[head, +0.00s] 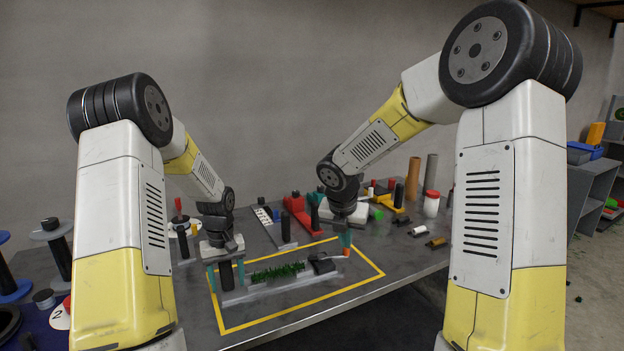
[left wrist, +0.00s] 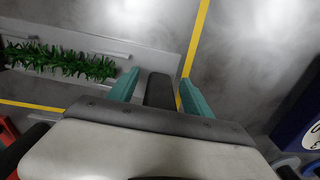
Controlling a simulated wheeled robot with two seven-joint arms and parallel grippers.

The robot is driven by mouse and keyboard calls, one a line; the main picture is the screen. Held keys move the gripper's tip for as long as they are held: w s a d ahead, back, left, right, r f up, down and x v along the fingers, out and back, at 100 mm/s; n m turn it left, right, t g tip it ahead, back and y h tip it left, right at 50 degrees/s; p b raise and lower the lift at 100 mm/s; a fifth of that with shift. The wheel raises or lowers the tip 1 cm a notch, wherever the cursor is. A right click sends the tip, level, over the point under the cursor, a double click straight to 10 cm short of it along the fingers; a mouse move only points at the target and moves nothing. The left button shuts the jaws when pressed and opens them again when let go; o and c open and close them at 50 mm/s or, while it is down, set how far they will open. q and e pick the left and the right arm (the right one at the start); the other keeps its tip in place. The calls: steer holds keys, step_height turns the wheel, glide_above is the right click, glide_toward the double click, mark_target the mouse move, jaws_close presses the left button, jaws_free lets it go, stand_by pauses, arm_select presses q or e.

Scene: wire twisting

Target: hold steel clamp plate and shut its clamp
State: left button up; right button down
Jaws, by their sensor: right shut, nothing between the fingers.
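The steel clamp plate (head: 262,291) lies inside the yellow outline on the table, with a bushy green strip along it. It also shows in the left wrist view (left wrist: 150,57). A black upright post (head: 227,279) stands at its left end. My left gripper (head: 226,276) is open, with its teal fingers on either side of that post; the wrist view shows gaps beside the post (left wrist: 160,91). A dark clamp block (head: 322,265) sits at the plate's right end, with an orange-tipped piece (head: 346,251) beside it. My right gripper (head: 346,238) is shut and empty just above that tip; contact is unclear.
A red tool (head: 300,212) and several dark cylinders stand behind the yellow outline. A white jar (head: 431,204) and two brown and grey tubes stand at the back right. Spools (head: 52,234) stand at the left. The table inside the outline's front is clear.

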arm_select(q)
step_height(320, 180, up, 12)
steer(key=shift+f, duration=0.1)
steer(key=s+d+r+m+t, duration=0.1)
steer(key=s+d+r+t, duration=0.15)
steer(key=s+r, duration=0.5)
steer(key=s+d+r+m+t+h, duration=0.1)
steer(key=s+d+r+m+t, duration=0.1)
steer(key=s, duration=0.6)
steer(key=s+d+r+m+t+h, duration=0.1)
steer(key=s+d+r, duration=0.3)
steer(key=s, duration=0.5)
steer(key=shift+s+d+r+m+t, duration=0.3)
steer(key=shift+r+m, duration=0.2)
steer(key=shift+r, duration=0.45)
arm_select(e)
steer(key=s+d+r+m+y, duration=0.1)
steer(key=s+r+m, duration=0.3)
steer(key=s+m, duration=0.4)
steer(key=s+d+r+m+t+y, duration=0.1)
steer(key=s+d+r+m, duration=0.1)
steer(key=s+r+m, duration=0.3)
steer(key=s+d+r+m+t+y, duration=0.1)
steer(key=s+r+m, duration=0.4)
steer(key=s+m, duration=0.7)
steer(key=d+m, duration=0.1)
steer(key=m, duration=0.5)
steer(key=shift+s+r+y, duration=0.15)
steer(key=shift+s+y, duration=0.15)
steer(key=shift+y, duration=0.1)
